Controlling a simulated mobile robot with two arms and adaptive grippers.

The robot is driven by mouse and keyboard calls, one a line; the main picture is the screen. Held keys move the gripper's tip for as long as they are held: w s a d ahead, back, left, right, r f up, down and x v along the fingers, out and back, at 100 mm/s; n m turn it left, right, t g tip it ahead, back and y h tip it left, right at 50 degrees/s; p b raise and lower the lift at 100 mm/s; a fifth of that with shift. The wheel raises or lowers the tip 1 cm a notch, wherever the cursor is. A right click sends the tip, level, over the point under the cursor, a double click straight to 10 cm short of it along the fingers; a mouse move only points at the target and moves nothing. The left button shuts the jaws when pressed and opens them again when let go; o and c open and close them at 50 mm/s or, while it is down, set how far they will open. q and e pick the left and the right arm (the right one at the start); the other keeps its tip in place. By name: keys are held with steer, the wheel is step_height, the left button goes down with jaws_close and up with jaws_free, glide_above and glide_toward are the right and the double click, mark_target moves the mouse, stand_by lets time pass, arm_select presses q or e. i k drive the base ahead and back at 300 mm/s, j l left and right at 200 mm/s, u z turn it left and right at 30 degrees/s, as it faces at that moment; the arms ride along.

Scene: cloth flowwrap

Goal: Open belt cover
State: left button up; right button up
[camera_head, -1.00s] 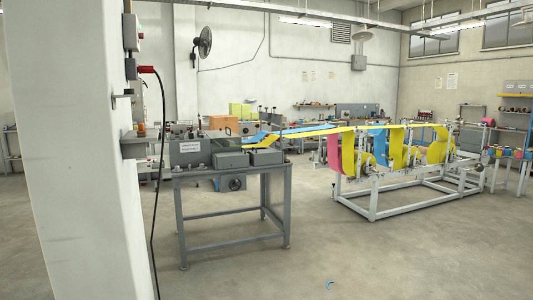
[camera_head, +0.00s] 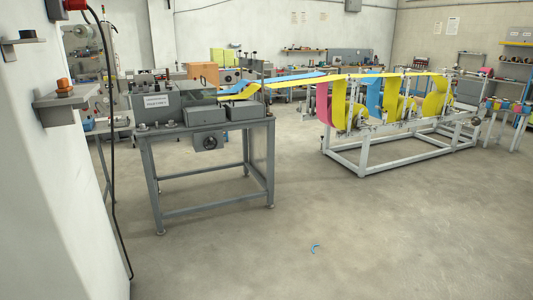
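A grey machine table (camera_head: 205,131) stands left of centre, beyond the white pillar. It carries two grey box-shaped housings, a left one (camera_head: 206,115) and a right one (camera_head: 244,109). A grey box with a white label (camera_head: 157,100) stands at its left; the label's text is too small to read. I cannot tell which part is the belt cover, and no cover is visibly raised. Yellow and blue cloth bands (camera_head: 290,80) run from this machine to a roll stand (camera_head: 400,140) at the right. Neither of my grippers is in view.
A white pillar (camera_head: 50,180) fills the left edge, with a small shelf (camera_head: 66,98) and a hanging black cable (camera_head: 112,190). A small blue scrap (camera_head: 315,247) lies on the floor. The floor (camera_head: 380,230) in front is largely clear. An orange-brown box (camera_head: 203,72) stands behind the machine.

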mark_target(254, 109)
steer(key=i+l+z, duration=0.1)
steer(key=i+z, duration=0.35)
steer(key=i, duration=1.65)
